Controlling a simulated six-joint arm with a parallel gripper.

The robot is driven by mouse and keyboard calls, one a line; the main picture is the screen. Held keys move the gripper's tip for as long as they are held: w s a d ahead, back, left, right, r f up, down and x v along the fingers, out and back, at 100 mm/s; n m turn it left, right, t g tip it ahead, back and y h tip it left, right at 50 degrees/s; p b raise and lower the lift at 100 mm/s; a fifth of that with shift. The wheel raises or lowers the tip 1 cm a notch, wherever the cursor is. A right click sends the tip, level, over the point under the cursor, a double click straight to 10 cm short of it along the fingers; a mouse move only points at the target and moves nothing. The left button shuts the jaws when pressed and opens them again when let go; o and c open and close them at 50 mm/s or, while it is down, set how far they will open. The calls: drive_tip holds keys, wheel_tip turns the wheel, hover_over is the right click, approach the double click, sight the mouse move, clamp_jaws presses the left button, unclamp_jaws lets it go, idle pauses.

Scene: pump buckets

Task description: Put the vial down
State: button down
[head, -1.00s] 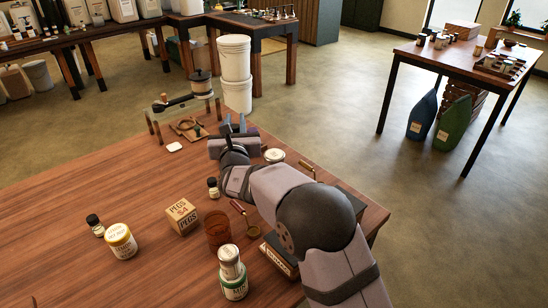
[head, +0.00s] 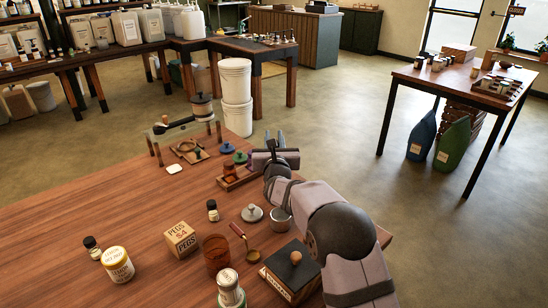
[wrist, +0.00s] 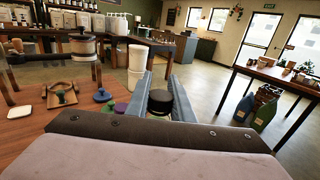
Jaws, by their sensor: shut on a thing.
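My gripper (head: 275,142) is over the far right part of the wooden table. In the wrist view, the gripper (wrist: 160,88) is shut on a vial with a black cap (wrist: 160,98) between its two blue-grey fingers. The lower part of this vial is hidden by my gripper body, and I cannot make it out clearly in the head view. Two other black-capped vials stand on the table: one in the middle (head: 212,210) and one at the left (head: 92,247).
Near my gripper are a small wooden tray (head: 237,178), green and blue knobbed lids, a metal cup (head: 281,221) and a grey lid (head: 252,213). A pegs box (head: 181,239), an amber jar (head: 216,254) and a black box (head: 292,272) stand nearer. The table's left middle is clear.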

drive_tip(key=shift+f, duration=2.85)
drive_tip(key=shift+f, duration=0.15)
drive_tip(key=c, duration=1.6)
unclamp_jaws()
drive_tip(key=shift+o, duration=0.2)
drive_tip(key=shift+s, duration=0.5)
drive_tip(key=s+b, duration=0.1)
drive_tip(key=s, duration=0.5)
drive_tip(key=shift+s+d, duration=0.25)
drive_tip(key=shift+d, duration=0.15)
